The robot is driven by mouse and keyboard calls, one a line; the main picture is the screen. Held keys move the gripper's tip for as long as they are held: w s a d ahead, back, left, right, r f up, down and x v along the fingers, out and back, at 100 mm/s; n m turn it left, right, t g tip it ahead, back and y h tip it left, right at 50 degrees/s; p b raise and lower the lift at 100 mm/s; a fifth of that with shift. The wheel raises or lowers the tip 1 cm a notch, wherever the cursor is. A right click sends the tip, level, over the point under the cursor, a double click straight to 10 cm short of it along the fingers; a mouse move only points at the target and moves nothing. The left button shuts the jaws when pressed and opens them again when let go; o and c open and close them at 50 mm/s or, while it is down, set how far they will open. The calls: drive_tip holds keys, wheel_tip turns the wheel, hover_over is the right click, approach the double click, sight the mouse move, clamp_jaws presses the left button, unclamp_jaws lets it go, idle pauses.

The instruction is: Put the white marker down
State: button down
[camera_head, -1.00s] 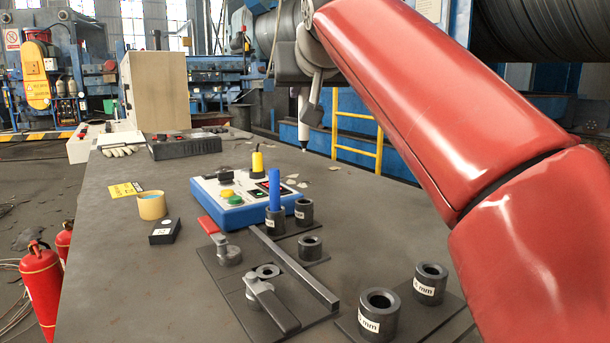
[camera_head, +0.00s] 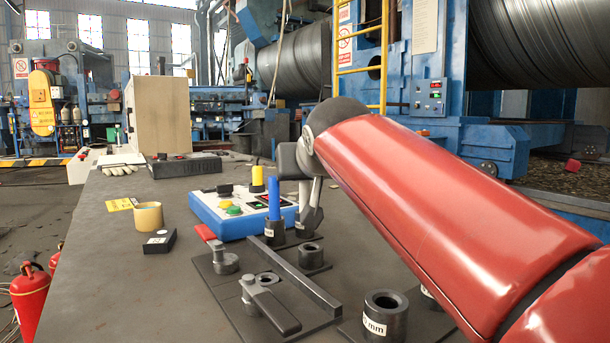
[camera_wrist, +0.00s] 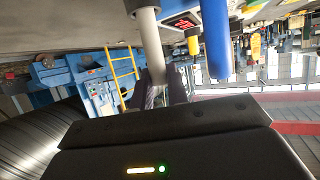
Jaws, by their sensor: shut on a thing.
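The white marker (camera_wrist: 150,45) is upright between the fingers of my gripper (camera_wrist: 165,90), which is shut on it. In the head view the white marker (camera_head: 304,192) is a pale strip, mostly hidden by my gripper (camera_head: 312,205). Its lower end is at a dark labelled holder (camera_head: 303,232), which also shows at the top edge of the wrist view (camera_wrist: 140,5). I cannot tell how deep it sits in the holder. The blue marker (camera_head: 274,198) stands in the holder beside it, to the left.
A blue-white button box (camera_head: 222,222) with a yellow marker (camera_head: 257,178) by it stands behind. Empty dark holders (camera_head: 385,314) and a lever clamp (camera_head: 268,304) are in front.

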drive_tip(key=shift+f, duration=0.1)
drive_tip(key=shift+f, duration=0.15)
drive_tip(key=c, duration=1.4)
unclamp_jaws()
drive_tip(key=shift+o, duration=0.2)
drive_tip(key=shift+r, duration=0.3)
drive_tip(key=v, duration=1.2)
